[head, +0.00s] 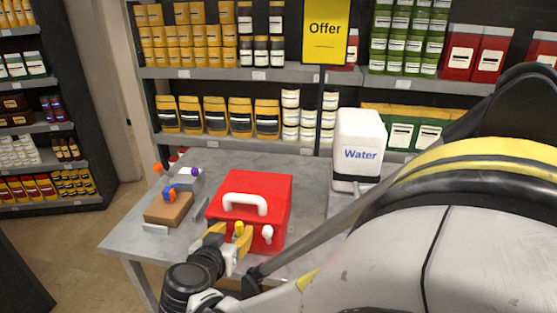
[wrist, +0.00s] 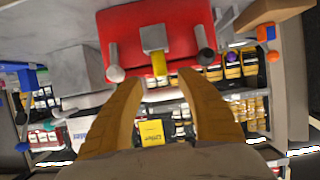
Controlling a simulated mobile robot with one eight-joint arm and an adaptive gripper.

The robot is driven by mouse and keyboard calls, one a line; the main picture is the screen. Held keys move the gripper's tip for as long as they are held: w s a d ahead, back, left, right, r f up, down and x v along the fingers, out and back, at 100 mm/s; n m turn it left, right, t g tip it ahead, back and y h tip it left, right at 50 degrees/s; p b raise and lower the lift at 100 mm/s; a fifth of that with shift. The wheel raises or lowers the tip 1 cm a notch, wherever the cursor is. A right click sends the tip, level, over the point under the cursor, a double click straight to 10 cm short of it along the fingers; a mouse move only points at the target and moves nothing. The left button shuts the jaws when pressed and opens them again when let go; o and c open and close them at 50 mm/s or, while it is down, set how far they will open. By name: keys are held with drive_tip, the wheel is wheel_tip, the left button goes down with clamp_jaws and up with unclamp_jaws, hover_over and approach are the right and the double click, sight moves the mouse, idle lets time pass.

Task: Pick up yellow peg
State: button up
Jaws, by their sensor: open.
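The yellow peg (head: 239,228) shows as a small bright yellow piece at the front of the red box (head: 277,195). In the wrist view the yellow peg (wrist: 159,69) sticks out of a grey block (wrist: 153,38) on the red box (wrist: 170,15). My gripper (head: 229,237) is in front of the box. In the wrist view my gripper's fingers (wrist: 148,75) are open, one on each side of the peg, with gaps.
A white knob (head: 267,234) is on the box front right of the peg; a dark knob (wrist: 207,57) shows in the wrist view. A white handle (head: 245,203) tops the box. A brown block (head: 168,209) is left, a water canister (head: 359,145) right, on the grey table (head: 150,239).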

sight(238, 227)
drive_tip(key=b+x, duration=0.1)
drive_tip(key=x, duration=0.3)
drive_tip(key=shift+w+f+b, duration=0.3)
drive_tip(key=shift+b, duration=0.05)
drive_tip(key=shift+r, duration=0.1)
drive_tip(key=c, duration=1)
drive_tip(key=shift+o, duration=0.2)
